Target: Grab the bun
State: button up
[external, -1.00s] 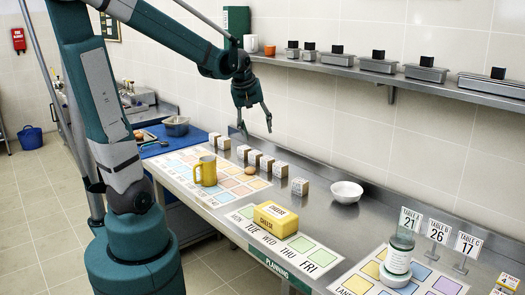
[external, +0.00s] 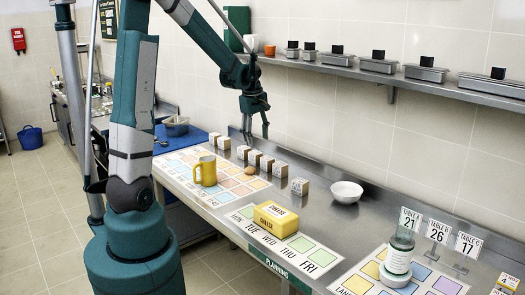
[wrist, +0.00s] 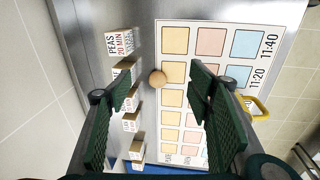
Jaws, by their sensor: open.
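The bun (wrist: 157,78) is a small, round, tan-brown thing in the wrist view. It shows at the edge of the pastel-squared chart, beside the row of small white boxes. In the external view a brown round shape (external: 243,152) sits by that row, below my gripper, and looks like the same bun. My gripper (external: 254,137) points down above the counter. In the wrist view its two green fingers (wrist: 160,85) are wide apart with the bun framed between them. The fingers are empty, and I see no contact with the bun.
Small white label boxes (wrist: 120,42) stand in a row close beside the bun. A yellow mug (external: 206,172) stands on the chart (external: 178,160). A yellow cheese box (external: 276,220) and a white bowl (external: 346,192) are farther right. A wall shelf (external: 390,78) runs behind.

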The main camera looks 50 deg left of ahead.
aim_at(249, 168)
jog(key=w+a+f+n, duration=0.1)
jog(key=a+f, duration=0.2)
jog(key=w+a+f+n+g, duration=0.1)
jog(key=a+f+n, duration=0.1)
jog(key=a+f, duration=0.1)
jog(key=w+a+f+n, duration=0.2)
jog(key=a+f, duration=0.1)
jog(key=f, duration=0.1)
jog(key=shift+a+f+g+h, duration=0.3)
jog(key=shift+f, duration=0.05)
jog(key=shift+a+f+n, duration=0.4)
jog(key=shift+f, duration=0.25)
jog(key=shift+f, duration=0.15)
jog(key=shift+f, duration=1.1)
jog(key=shift+f, duration=0.1)
jog(key=shift+s+f, duration=0.1)
jog(key=shift+f, duration=2.4)
jog(key=shift+c, duration=0.7)
